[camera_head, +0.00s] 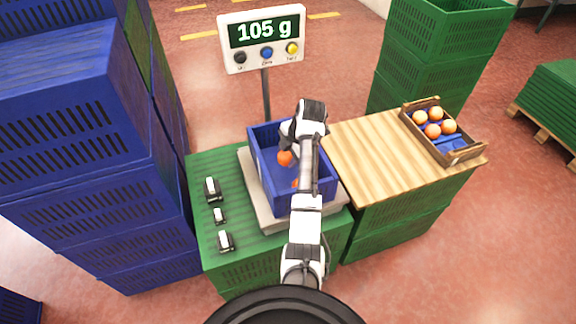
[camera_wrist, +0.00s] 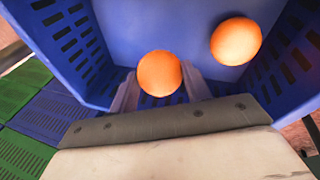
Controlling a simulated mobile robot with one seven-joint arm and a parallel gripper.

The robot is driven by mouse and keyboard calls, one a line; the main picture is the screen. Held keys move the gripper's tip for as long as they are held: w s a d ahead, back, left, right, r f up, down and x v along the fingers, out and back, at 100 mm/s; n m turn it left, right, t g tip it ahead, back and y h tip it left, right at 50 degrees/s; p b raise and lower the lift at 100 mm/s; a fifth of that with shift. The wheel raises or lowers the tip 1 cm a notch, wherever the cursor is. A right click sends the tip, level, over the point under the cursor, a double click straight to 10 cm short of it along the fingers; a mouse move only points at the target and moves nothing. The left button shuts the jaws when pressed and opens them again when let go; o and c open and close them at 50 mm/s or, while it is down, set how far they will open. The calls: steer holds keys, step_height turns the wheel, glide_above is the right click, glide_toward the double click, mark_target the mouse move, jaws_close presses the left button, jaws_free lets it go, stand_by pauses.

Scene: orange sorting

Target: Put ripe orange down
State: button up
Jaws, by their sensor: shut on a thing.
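My gripper (camera_wrist: 160,85) is shut on a ripe orange (camera_wrist: 159,73), held between its two fingers inside the blue crate (camera_head: 262,175). In the head view this orange (camera_head: 285,158) shows just below my wrist. A second orange (camera_wrist: 236,41) lies on the crate's floor, to the right in the wrist view; in the head view it is mostly hidden behind my arm. The crate stands on the scale platform (camera_head: 254,198). I cannot tell whether the held orange touches the crate floor.
The scale display (camera_head: 263,38) reads 105 g. A wooden tray (camera_head: 463,153) with several oranges stands on the wooden board (camera_head: 370,150) at right. Black-and-white weights (camera_head: 219,216) stand left of the scale. Tall blue crates (camera_head: 90,150) rise at left, green crates (camera_head: 440,55) at back right.

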steer(key=shift+f+p, duration=0.35)
steer(key=shift+f, duration=2.5)
steer(key=shift+f, duration=0.15)
steer(key=o, duration=1)
steer(key=v, duration=1.2)
steer(key=shift+r+b, duration=0.2)
steer(key=shift+b, duration=0.15)
